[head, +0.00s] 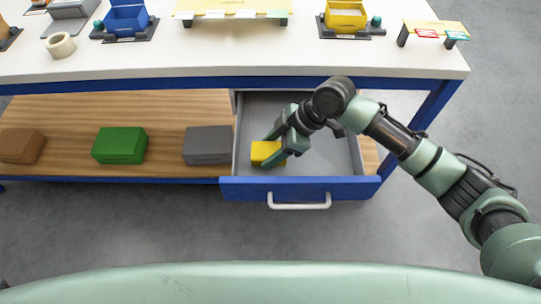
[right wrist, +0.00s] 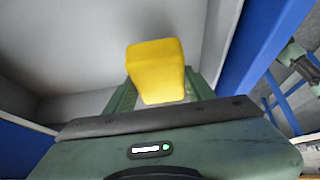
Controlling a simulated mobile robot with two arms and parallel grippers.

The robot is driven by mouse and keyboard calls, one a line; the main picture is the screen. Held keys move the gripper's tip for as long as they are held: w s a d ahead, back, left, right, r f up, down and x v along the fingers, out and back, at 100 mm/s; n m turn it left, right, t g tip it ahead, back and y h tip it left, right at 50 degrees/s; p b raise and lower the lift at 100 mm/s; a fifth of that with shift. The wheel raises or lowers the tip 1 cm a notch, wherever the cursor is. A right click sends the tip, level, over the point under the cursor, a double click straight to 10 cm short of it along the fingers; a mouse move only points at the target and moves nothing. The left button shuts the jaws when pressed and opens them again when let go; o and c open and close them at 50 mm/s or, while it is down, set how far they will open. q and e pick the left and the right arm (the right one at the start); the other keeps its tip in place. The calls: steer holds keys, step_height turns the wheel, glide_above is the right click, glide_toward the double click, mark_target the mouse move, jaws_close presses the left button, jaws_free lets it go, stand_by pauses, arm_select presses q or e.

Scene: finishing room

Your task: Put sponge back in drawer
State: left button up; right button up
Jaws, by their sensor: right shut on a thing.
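The drawer (head: 340,188) under the workbench is pulled open, with a blue front and a white handle (head: 299,202). Its grey inside holds nothing else that I can see. My right gripper (head: 273,153) is over the left part of the drawer, inside its outline. It is shut on the yellow sponge (head: 262,151). In the right wrist view the sponge (right wrist: 157,70) sits between the fingers, with the grey drawer inside (right wrist: 60,50) behind it. I cannot tell if the sponge touches the drawer floor. My left gripper is not in view.
A brown block (head: 20,146), a green block (head: 119,145) and a grey block (head: 208,145) stand on the wooden lower shelf (head: 70,167) left of the drawer. The white bench top (head: 230,55) overhangs the back of the drawer. Bins and a tape roll (head: 59,45) are on it.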

steer(key=shift+f, duration=1.8)
steer(key=o, duration=1.2)
steer(key=v, duration=1.2)
